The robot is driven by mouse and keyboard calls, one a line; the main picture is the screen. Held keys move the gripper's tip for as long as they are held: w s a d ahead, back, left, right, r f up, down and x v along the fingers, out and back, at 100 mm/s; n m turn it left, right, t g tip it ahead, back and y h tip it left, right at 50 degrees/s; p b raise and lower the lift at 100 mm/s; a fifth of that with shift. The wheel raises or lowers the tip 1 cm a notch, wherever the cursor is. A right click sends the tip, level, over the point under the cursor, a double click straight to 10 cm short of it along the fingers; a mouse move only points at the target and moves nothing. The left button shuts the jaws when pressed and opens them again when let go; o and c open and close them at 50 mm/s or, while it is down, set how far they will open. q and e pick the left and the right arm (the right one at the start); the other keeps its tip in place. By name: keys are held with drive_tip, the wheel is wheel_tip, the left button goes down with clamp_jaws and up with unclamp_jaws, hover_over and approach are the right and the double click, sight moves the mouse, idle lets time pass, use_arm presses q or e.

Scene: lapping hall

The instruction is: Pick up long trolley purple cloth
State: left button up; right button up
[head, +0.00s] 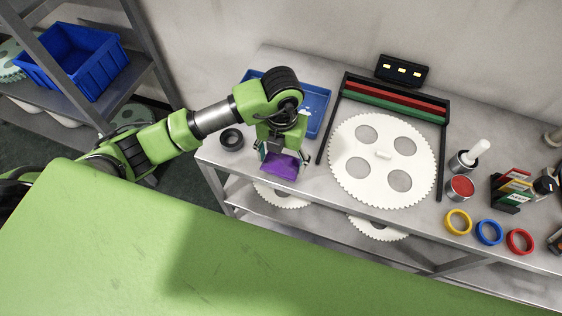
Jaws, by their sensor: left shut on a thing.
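The purple cloth (281,166) is at the left part of the long trolley (330,198), close to its front edge. My left gripper (281,153) points down over the cloth and is shut on it. The gripper's body covers the cloth's far part. I cannot tell whether the cloth is clear of the trolley top. My right gripper is not in view.
A blue tray (318,104) lies behind the gripper, with a black ring (231,139) to the left. A large white gear (383,187) lies right of the cloth. Cans, a yellow ring (458,222) and other rings stand further right. Shelving with a blue crate (98,70) is at left.

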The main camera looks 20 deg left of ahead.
sight(283, 166)
use_arm(q)
drive_tip(key=s+r, duration=0.1)
drive_tip(key=s+d+r, duration=0.1)
drive_tip(key=s+r+b, duration=0.1)
drive_tip(key=r, duration=0.1)
drive_tip(key=shift+s+d, duration=0.25)
drive_tip(key=shift+d, duration=0.05)
drive_tip(key=s+d+r, duration=0.3)
drive_tip(key=s, duration=0.4)
drive_tip(key=shift+s+r, duration=0.35)
drive_tip(key=shift+r, duration=0.05)
